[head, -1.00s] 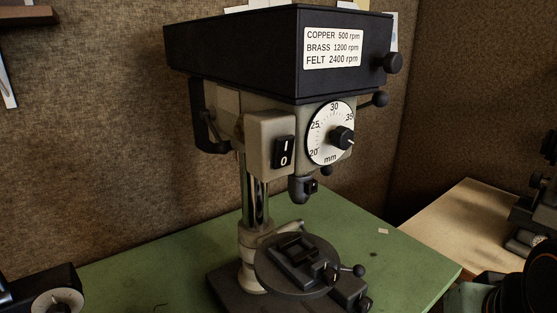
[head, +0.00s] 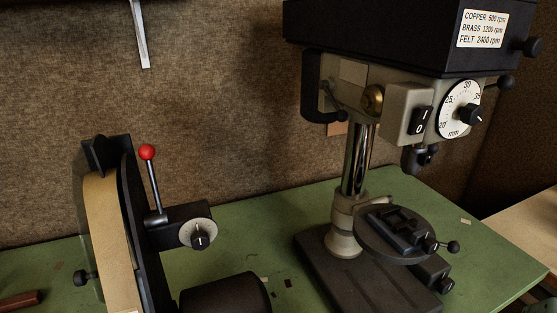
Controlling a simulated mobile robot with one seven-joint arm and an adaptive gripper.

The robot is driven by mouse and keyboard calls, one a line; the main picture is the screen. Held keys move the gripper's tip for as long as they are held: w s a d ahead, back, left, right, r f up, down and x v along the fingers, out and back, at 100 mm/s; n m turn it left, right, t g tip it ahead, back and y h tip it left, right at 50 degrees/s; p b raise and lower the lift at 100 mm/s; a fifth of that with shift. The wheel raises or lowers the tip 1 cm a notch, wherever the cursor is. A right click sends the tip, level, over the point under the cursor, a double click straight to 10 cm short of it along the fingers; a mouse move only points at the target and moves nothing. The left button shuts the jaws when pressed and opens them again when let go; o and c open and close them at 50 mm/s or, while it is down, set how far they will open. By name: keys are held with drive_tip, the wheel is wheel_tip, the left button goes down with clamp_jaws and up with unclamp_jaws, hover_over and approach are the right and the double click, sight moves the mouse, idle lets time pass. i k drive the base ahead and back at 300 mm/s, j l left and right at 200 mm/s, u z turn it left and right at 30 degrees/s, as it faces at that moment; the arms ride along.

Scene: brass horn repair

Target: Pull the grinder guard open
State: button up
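A belt grinder (head: 135,230) stands on the green bench at the lower left of the head view, cut off at the bottom. It has an upright tan belt (head: 105,235), a dark frame and a lever with a red ball (head: 147,152). A thin, see-through panel (head: 82,215) seems to stand along the belt's left side, with a small black knob (head: 80,277) low down. I cannot tell for certain that this is the guard, or how far open it is. My gripper is not in view.
A drill press (head: 365,185) stands to the right of the grinder, its dark base on the green bench (head: 260,220). A dark cylinder (head: 225,296) sits between them at the front. A reddish handle (head: 20,300) lies at far left. A brown wall closes the back.

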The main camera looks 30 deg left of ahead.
sight(81, 277)
drive_tip(key=k+j, duration=0.55)
drive_tip(key=k+j+u, duration=0.1)
drive_tip(key=u, duration=0.35)
drive_tip(key=k+j+u, duration=0.15)
drive_tip(key=u, duration=1.2)
drive_tip(key=j+u, duration=0.2)
drive_tip(key=j, duration=0.2)
drive_tip(key=i+j+u, duration=0.2)
drive_tip(key=j, duration=0.2)
drive_tip(key=j+u, duration=0.2)
drive_tip(key=j, duration=0.2)
